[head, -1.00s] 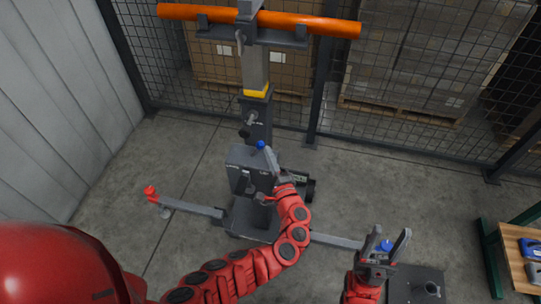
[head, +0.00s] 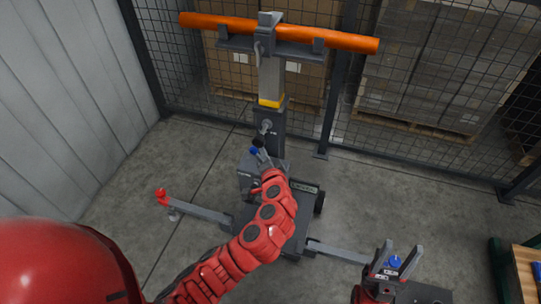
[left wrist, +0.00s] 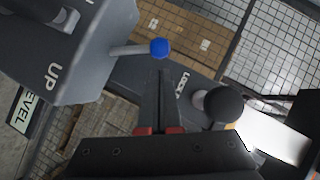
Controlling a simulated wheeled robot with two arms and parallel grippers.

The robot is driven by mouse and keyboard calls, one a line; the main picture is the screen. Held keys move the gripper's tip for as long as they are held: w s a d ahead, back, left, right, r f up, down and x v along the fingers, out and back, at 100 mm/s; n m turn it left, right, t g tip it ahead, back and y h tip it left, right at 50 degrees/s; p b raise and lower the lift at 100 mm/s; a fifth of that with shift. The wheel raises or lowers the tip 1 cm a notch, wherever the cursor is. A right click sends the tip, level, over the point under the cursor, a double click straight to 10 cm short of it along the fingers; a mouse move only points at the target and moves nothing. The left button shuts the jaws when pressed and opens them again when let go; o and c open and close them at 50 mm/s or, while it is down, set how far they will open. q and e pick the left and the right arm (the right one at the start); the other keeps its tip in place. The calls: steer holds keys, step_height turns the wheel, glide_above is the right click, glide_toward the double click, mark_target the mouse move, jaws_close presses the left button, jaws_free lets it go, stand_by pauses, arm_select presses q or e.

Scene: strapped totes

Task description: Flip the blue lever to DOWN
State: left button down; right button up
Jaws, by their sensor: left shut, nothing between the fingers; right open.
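The blue lever's round knob (head: 253,151) is at the top of the grey box (head: 247,180) on the stand's column. In the left wrist view, the blue knob (left wrist: 159,48) ends a short pale shaft coming out of the grey box (left wrist: 85,45), whose face reads "UP". My left gripper (head: 262,157) is shut and empty, close to the knob. In the left wrist view its fingertips (left wrist: 161,73) are just below the knob; contact cannot be told. My right gripper (head: 399,254) is open at lower right, away from the lever.
A black knob (left wrist: 223,105) sits close right of my left fingers, by the "LOCK" marking. An orange bar (head: 300,36) lies across the stand's top. Another blue knob (head: 394,262) shows between my right fingers. Mesh fence (head: 350,80) stands behind.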

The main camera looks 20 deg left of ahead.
arm_select(q)
steer(key=shift+a+r+n+h, duration=0.15)
steer(key=shift+a+n+h, duration=0.15)
steer(key=shift+a+n, duration=0.15)
steer(key=shift+a+n+g+h+p, duration=0.25)
steer(key=shift+a+g+h+p, duration=0.05)
steer(key=shift+a+h+p, duration=0.15)
